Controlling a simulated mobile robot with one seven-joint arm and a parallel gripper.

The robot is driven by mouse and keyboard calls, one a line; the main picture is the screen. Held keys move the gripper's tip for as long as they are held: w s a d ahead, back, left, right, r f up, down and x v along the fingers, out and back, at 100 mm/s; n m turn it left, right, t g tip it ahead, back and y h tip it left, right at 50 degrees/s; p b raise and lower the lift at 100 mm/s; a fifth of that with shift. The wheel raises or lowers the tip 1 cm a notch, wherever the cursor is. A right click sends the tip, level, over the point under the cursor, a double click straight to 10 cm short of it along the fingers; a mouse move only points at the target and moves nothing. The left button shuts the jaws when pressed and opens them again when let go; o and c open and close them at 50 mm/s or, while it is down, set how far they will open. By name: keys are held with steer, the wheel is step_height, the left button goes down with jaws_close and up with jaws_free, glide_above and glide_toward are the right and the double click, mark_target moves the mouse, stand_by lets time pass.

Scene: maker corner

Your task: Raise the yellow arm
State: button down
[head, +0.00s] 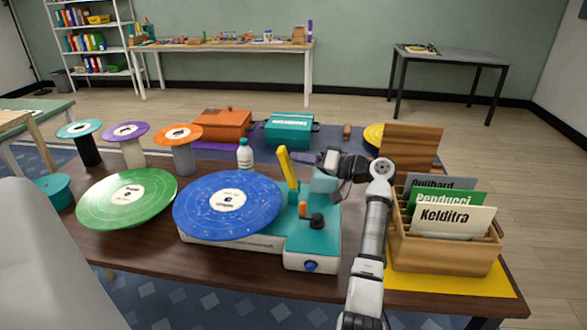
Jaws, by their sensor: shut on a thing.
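The turntable (300,246) stands on the dark wooden table, with a white base and a teal top. A large blue record (228,205) lies on its left part. The yellow arm (287,168) stands steeply up, leaning slightly left, behind the right edge of the record. My gripper (300,158) reaches in from the right at the yellow arm's upper part and is shut on it. The exact contact of the fingertips is small and hard to make out. A black knob (317,221) and a blue knob (311,266) sit on the turntable's right side.
A wooden crate (445,258) with sleeves stands on a yellow mat at right, close to my arm. A green record (127,198) and several records on stands are at left. A white bottle (245,156), orange case (222,125) and teal case (289,130) are behind.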

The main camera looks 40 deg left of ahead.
steer(key=shift+w+d+f+m+g+y+b, duration=0.25)
steer(key=shift+d+y+b, duration=0.25)
steer(key=shift+b, duration=0.25)
steer(key=shift+w+d+f+m+g+y+b, duration=0.15)
steer(key=shift+w+d+y+b, duration=0.2)
steer(key=shift+y+b, duration=0.35)
steer(key=c, duration=1.3)
jaws_free()
steer(key=shift+c, duration=0.2)
steer(key=shift+r, duration=0.1)
step_height(320, 180, up, 20)
steer(key=b, duration=0.2)
